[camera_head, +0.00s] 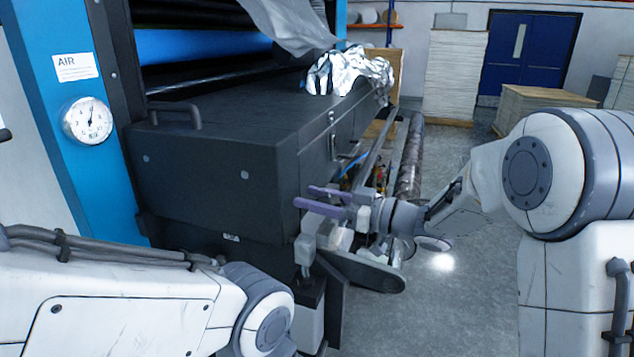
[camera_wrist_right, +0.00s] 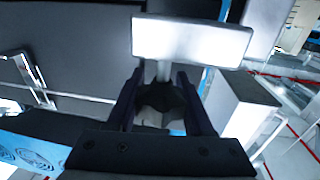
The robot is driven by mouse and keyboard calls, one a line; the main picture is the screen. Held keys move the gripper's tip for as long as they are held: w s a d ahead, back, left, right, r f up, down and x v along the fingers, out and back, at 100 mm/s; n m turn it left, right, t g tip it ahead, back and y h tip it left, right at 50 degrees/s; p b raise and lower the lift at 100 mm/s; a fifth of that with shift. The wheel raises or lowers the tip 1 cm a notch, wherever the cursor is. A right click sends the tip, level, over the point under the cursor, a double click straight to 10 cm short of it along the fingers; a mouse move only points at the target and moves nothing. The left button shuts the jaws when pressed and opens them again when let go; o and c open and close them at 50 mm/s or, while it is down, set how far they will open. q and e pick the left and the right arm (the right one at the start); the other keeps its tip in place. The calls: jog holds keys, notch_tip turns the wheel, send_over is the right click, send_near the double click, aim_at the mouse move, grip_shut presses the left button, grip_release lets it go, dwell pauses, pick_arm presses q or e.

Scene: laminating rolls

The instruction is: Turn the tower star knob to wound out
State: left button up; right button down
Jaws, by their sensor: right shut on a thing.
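My right gripper (camera_head: 304,197) reaches in from the right, its two purple fingers beside the end of the dark machine housing (camera_head: 205,190). In the right wrist view, the fingers (camera_wrist_right: 159,80) are closed around a dark lobed knob (camera_wrist_right: 160,104), which looks like the star knob. A pale plate (camera_wrist_right: 190,40) on a short stem stands just beyond it. In the head view the knob cannot be made out, and its turn position cannot be read. My left arm comes in low from the left; its gripper does not show.
A pressure gauge (camera_head: 88,121) sits on the blue machine frame. Crumpled silver film (camera_head: 350,72) lies on the housing. Long rollers (camera_head: 410,160) run back beside it. Stacked sheets (camera_head: 455,75) and a blue door (camera_head: 527,52) are farther back. Grey floor is open between.

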jog(key=shift+s+n+g+h+p, duration=0.15)
jog(key=shift+s+n+g+p, duration=0.35)
jog(key=shift+n+g+p, duration=1.2)
jog(key=shift+s+n+g+h+p, duration=0.1)
jog(key=shift+s+n+g+p, duration=0.45)
jog(key=shift+n+g, duration=2.35)
jog(key=shift+s+n+g+h+p, duration=0.15)
jog(key=shift+s+n+g+p, duration=0.6)
jog(key=shift+g, duration=2.95)
jog(key=shift+w+d+n+p, duration=0.1)
jog(key=shift+w+n+p, duration=0.15)
jog(key=shift+w+p, duration=0.1)
jog(key=shift+r, duration=0.1)
jog(key=shift+c, duration=1.4)
grip_release()
